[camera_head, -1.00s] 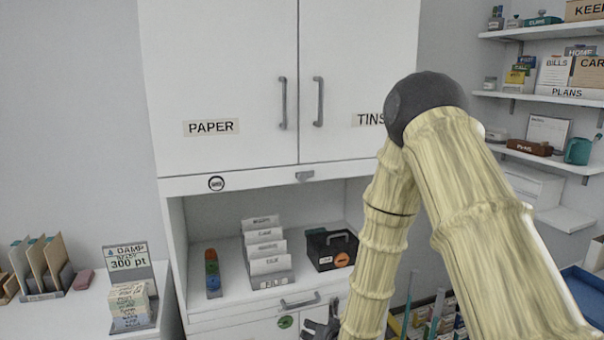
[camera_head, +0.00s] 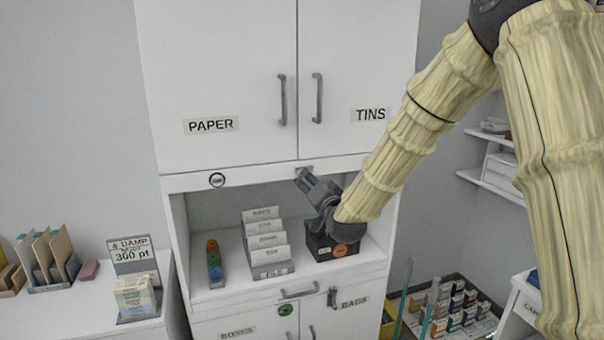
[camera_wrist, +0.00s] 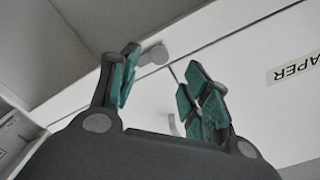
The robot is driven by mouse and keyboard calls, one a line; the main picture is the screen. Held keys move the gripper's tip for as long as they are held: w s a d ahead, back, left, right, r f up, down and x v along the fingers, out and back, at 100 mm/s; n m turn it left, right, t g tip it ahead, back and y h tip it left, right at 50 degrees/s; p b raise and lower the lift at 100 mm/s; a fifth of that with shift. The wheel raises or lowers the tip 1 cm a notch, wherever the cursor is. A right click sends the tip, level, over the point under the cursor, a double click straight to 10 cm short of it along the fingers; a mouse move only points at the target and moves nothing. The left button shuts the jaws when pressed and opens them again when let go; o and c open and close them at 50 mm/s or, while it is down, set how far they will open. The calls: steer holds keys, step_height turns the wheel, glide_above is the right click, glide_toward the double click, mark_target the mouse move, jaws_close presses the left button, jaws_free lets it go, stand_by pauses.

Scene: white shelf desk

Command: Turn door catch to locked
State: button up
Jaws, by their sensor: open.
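The door catch (camera_wrist: 154,56) is a small grey piece on the white rail just under the upper doors. In the wrist view it lies beyond and between my open fingers. In the head view my fingertips largely cover it, and I cannot tell which way it is turned. My gripper (camera_head: 304,179) points up and left at the rail, right below the door seam. In the wrist view my gripper (camera_wrist: 163,65) shows teal finger pads spread apart with nothing held between them. I cannot tell whether a finger touches the catch.
The upper doors carry the PAPER label (camera_head: 211,125), the TINS label (camera_head: 370,115) and two grey handles. Another dark grey fitting (camera_head: 332,297) is near BAGS.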

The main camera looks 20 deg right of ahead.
mark_target(301, 175)
steer(key=w+p, duration=0.2)
steer(key=w, duration=0.6)
steer(key=shift+a+p, duration=0.15)
steer(key=shift+p, duration=0.15)
steer(key=shift+c, duration=0.4)
steer(key=c, duration=0.9)
